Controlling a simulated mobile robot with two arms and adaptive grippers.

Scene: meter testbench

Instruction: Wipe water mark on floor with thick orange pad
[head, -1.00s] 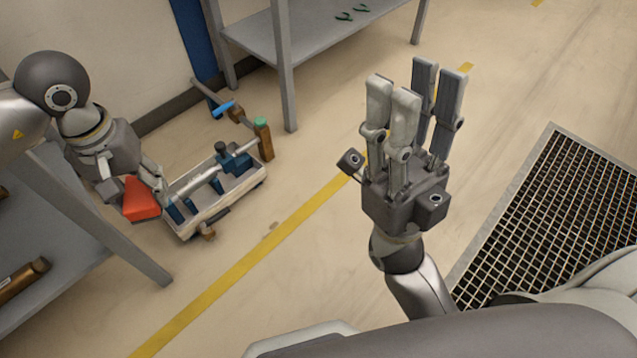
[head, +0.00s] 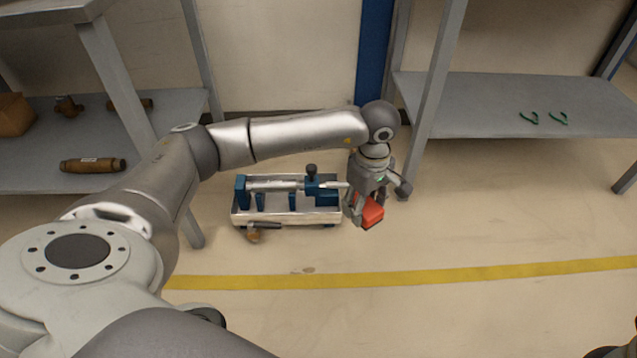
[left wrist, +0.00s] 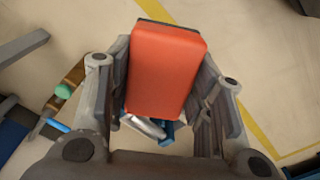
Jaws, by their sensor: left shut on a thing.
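The thick orange pad (head: 371,213) is held in my left gripper (head: 364,210), above the floor at the right end of the tool tray. In the left wrist view the pad (left wrist: 166,68) sits between the two fingers (left wrist: 165,85), which close on its sides. A small faint brownish mark (head: 304,270) lies on the floor just behind the yellow line, left of and nearer than the pad. I cannot tell for sure that it is the water mark. My right gripper is out of the head view.
A tray (head: 285,217) with blue and metal parts stands on the floor beside the pad. A left shelf (head: 160,105) holds brown tools. A right shelf (head: 480,100) holds green items. A yellow line (head: 430,276) crosses open floor.

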